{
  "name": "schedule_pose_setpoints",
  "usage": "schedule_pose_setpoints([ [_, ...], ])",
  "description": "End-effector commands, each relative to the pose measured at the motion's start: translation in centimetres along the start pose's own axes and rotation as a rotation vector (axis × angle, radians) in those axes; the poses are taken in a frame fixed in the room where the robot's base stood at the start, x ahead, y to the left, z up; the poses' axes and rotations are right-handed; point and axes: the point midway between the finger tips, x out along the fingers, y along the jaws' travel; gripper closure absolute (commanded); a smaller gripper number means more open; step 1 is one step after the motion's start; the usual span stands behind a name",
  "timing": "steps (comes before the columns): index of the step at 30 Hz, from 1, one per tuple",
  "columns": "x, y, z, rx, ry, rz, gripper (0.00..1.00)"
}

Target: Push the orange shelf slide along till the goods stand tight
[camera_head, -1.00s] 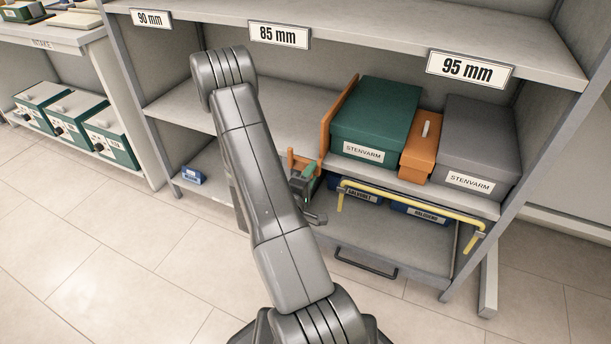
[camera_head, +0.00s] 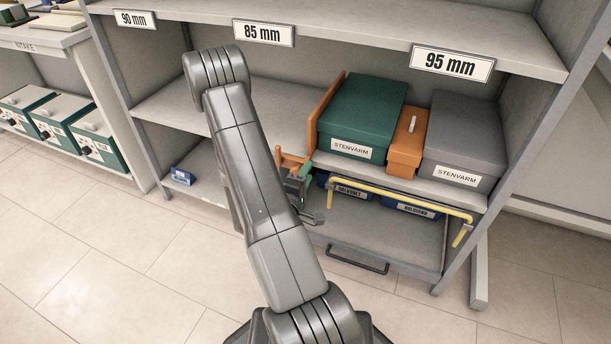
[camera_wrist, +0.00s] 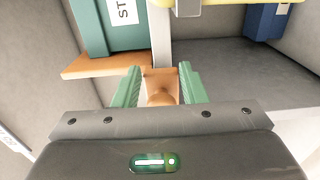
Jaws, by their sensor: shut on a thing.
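The orange slide (camera_head: 328,108) is an upright panel on the middle shelf, left of a green STENVARM box (camera_head: 368,110), close against it or touching; I cannot tell which. Right of that stand an orange box (camera_head: 407,145) with a pale item on top and a grey STENVARM box (camera_head: 465,135). My gripper (camera_head: 300,184) is at the shelf's front edge, partly hidden by my arm. In the wrist view its green fingers (camera_wrist: 160,88) are shut on the slide's orange grip (camera_wrist: 160,76), with the slide panel (camera_wrist: 105,65) beside the green box (camera_wrist: 127,38).
A yellow rail (camera_head: 400,193) runs below the shelf front, before blue boxes (camera_head: 408,209). A dark handle (camera_head: 357,262) sits lower. A small blue box (camera_head: 181,176) lies bottom left. The middle shelf (camera_head: 180,108) left of the slide is bare.

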Motion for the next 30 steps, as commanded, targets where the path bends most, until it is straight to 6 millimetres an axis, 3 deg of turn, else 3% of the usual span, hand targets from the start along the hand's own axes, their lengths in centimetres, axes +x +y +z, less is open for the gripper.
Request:
schedule_pose_setpoints([
  [9,0.0,0.2,0.6,-0.001,-0.019,0.004,1.0],
  [10,0.0,0.2,0.6,-0.001,-0.019,0.004,0.6],
  [12,0.0,0.2,0.6,-0.001,-0.017,0.003,0.5],
  [23,-0.5,0.1,0.2,-0.001,-0.008,0.0,0.5],
  [30,-4.0,0.1,0.1,-0.004,-0.005,-0.003,0.5],
])
